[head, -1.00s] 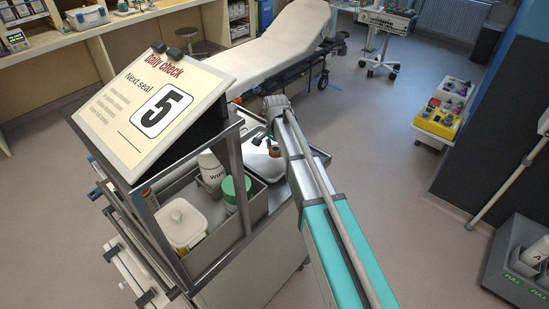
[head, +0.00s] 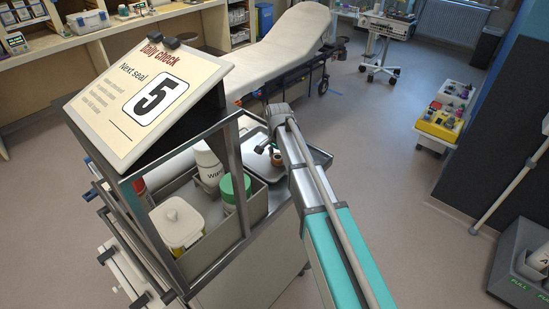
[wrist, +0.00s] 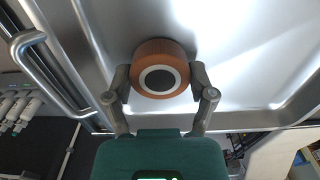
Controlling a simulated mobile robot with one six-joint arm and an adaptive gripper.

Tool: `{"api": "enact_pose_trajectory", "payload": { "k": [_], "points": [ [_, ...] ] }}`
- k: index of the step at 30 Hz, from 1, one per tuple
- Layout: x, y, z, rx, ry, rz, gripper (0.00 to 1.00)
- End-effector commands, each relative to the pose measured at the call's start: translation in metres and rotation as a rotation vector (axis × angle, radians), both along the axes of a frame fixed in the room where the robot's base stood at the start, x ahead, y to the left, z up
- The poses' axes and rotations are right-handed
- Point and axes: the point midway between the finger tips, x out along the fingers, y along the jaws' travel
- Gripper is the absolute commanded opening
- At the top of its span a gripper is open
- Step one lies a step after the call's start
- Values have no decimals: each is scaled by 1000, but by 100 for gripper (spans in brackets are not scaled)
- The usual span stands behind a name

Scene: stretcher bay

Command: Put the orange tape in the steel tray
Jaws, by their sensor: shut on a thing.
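The orange tape (wrist: 160,47) is a short roll with a white ring around a dark centre. My gripper (wrist: 160,77) is shut on it, one finger on each side, in the wrist view. In the head view the tape (head: 277,158) shows small beside my dark gripper (head: 266,149), partly behind my arm. The steel tray (head: 252,140) lies on the cart top behind the bin, partly hidden by my arm and gripper. Shiny steel lies under the tape in the wrist view. I cannot tell whether the tape touches it.
A grey bin (head: 257,205) on the cart holds a wipes bottle (head: 208,162), a green-lidded tub (head: 235,188) and a white-lidded container (head: 178,224). A sign (head: 148,100) stands above its metal frame. A stretcher (head: 285,45) is behind.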

Motion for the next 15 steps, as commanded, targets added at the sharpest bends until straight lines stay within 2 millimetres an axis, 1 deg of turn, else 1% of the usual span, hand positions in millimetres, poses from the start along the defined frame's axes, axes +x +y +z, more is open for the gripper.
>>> {"api": "enact_pose_trajectory", "payload": {
  "k": [3,4,8,9,15],
  "points": [
    [0,0,-3,0,0,0,39],
    [0,0,-3,0,0,0,73],
    [0,0,-2,0,0,0,98],
    [0,0,-2,0,0,0,100],
    [0,0,-2,0,0,0,100]
  ]
}}
